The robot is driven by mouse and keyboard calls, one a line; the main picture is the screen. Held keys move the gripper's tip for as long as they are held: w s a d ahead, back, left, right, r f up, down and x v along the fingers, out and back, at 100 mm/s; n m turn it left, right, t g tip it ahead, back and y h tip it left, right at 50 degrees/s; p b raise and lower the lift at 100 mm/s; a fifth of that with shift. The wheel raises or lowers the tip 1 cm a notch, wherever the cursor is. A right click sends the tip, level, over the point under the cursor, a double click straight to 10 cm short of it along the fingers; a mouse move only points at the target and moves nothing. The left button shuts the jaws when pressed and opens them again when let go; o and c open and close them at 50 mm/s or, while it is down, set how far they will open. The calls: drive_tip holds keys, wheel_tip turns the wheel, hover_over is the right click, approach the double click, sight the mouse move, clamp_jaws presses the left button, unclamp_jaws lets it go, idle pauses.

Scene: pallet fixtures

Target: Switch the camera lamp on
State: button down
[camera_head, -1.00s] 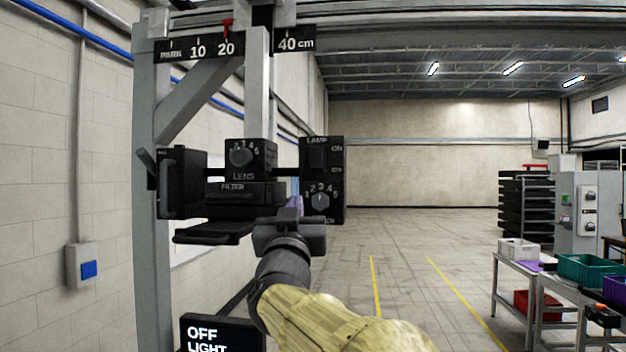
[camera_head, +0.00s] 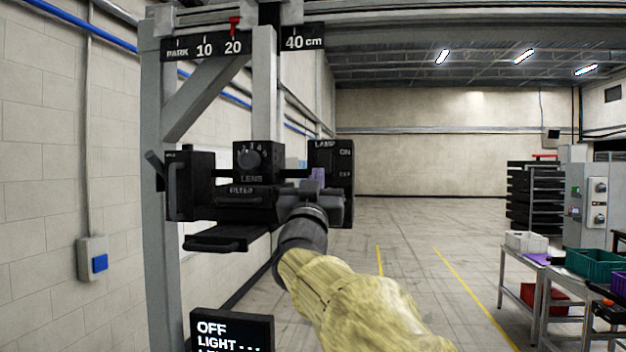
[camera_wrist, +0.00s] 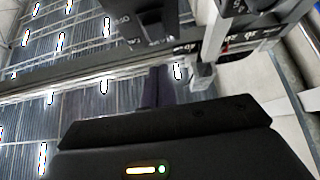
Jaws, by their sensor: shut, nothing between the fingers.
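The black lamp box (camera_head: 345,160) is at the right end of the camera rig in the head view. It is marked LAMP on top, with ON at its upper right and a partly legible label lower down. My gripper (camera_head: 318,175) is in front of the box's left part, its purple fingers shut and empty. It hides the lower dial and much of the switch area; I cannot tell whether the fingers touch. In the wrist view the shut fingers (camera_wrist: 155,88) point toward a dark block (camera_wrist: 150,20). A display (camera_head: 232,335) below reads OFF and LIGHT.
The lens dial box (camera_head: 252,160) and filter part (camera_head: 240,192) sit left of the lamp box. A grey post (camera_head: 155,200) carries the rig, with a centimetre scale (camera_head: 205,48) above. Floor to the right is open up to a table with bins (camera_head: 590,263).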

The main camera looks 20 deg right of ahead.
sight(324, 162)
drive_tip(key=w+d+p, duration=0.1)
drive_tip(key=w+d+r+p, duration=0.1)
drive_tip(key=w, duration=0.1)
drive_tip(key=w+d+p, duration=0.1)
drive_tip(key=shift+w+d+r+p, duration=0.1)
drive_tip(key=shift+w+r+p, duration=0.2)
drive_tip(key=shift+w, duration=0.1)
drive_tip(key=shift+w+d+f, duration=0.2)
drive_tip(key=shift+w, duration=0.1)
drive_tip(key=shift+w+d, duration=0.1)
drive_tip(key=shift+f, duration=0.1)
